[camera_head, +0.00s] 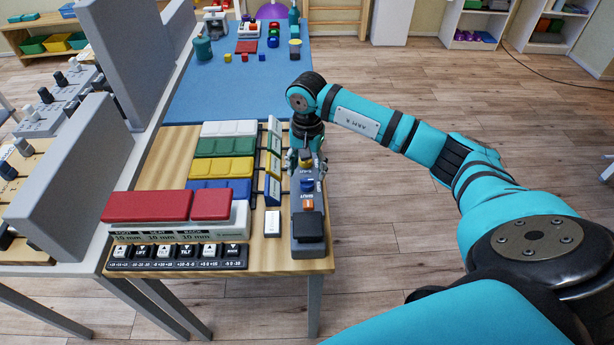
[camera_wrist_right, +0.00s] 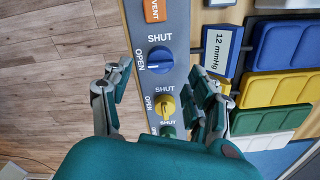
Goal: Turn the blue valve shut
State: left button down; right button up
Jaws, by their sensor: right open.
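The blue valve (camera_head: 307,186) is a round knob on a narrow grey panel (camera_head: 297,226) at the table's right edge. In the right wrist view, the blue valve (camera_wrist_right: 160,59) has SHUT printed above it and OPEN to its left; its pale mark appears on the OPEN side. My right gripper (camera_head: 306,160) is over the far part of the panel. In the wrist view, my right gripper (camera_wrist_right: 161,80) is open, its fingers either side of the panel, apart from the blue knob and closer to the yellow valve (camera_wrist_right: 164,103). My left gripper is not in view.
A green valve (camera_wrist_right: 167,130) is partly hidden by my gripper. Blue pads (camera_head: 220,190), yellow pads (camera_head: 221,168) and a small white block (camera_head: 272,223) sit left of the panel. Open floor lies right of the table.

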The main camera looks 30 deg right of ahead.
aim_at(307, 180)
jog(key=shift+f+p, duration=0.3)
jog(key=shift+f, duration=2.1)
jog(key=c, duration=1.2)
